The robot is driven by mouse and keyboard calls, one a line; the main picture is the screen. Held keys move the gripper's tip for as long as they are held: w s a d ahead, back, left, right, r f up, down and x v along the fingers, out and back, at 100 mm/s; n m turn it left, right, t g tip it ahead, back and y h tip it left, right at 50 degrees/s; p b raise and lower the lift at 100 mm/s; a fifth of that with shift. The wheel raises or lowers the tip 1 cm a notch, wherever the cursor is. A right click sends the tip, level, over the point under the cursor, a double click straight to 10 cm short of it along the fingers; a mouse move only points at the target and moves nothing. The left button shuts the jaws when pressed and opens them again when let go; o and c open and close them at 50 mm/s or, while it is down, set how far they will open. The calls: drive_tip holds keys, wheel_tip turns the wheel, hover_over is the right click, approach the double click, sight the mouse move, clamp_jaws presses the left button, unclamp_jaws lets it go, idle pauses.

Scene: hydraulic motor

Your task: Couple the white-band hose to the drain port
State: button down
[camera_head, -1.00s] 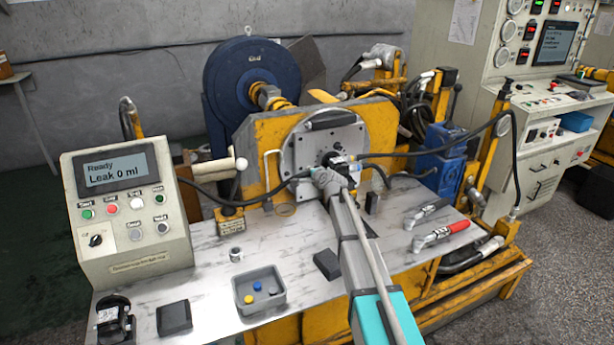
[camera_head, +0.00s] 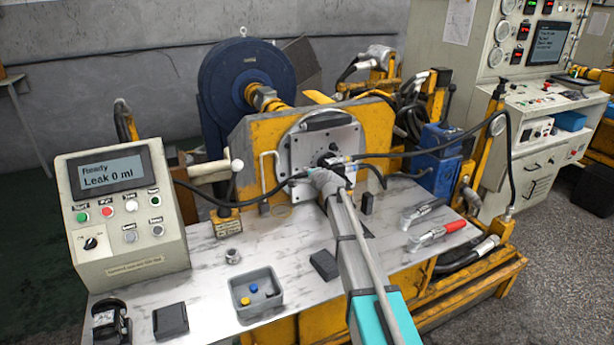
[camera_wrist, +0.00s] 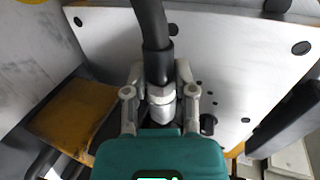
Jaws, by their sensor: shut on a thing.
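My gripper (camera_head: 322,180) is at the face plate of the test stand. In the wrist view its fingers (camera_wrist: 160,100) are shut on the metal end of a black hose (camera_wrist: 151,32), and a pale fitting (camera_wrist: 160,92) shows between them. In the head view this hose (camera_head: 236,200) comes in from the left. The dark motor (camera_head: 333,160) sits on the face plate (camera_head: 302,150), just beyond my gripper. I cannot make out the drain port, nor whether the hose end touches it.
A second black hose (camera_head: 420,153) runs from the right to the motor. The bench (camera_head: 215,265) holds a grey tray (camera_head: 272,300) with small caps, dark blocks (camera_head: 324,264), and two metal-ended pieces, one red (camera_head: 456,226). The control box (camera_head: 125,215) reads "Ready, Leak 0 ml".

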drive_tip(key=shift+w+d, duration=0.25)
drive_tip(key=shift+d, duration=0.35)
idle(0.9)
drive_tip(key=shift+c, duration=1.7)
unclamp_jaws()
drive_tip(key=shift+s+r, duration=0.1)
drive_tip(key=shift+p+v, duration=1.2)
drive_tip(key=shift+v, duration=2.2)
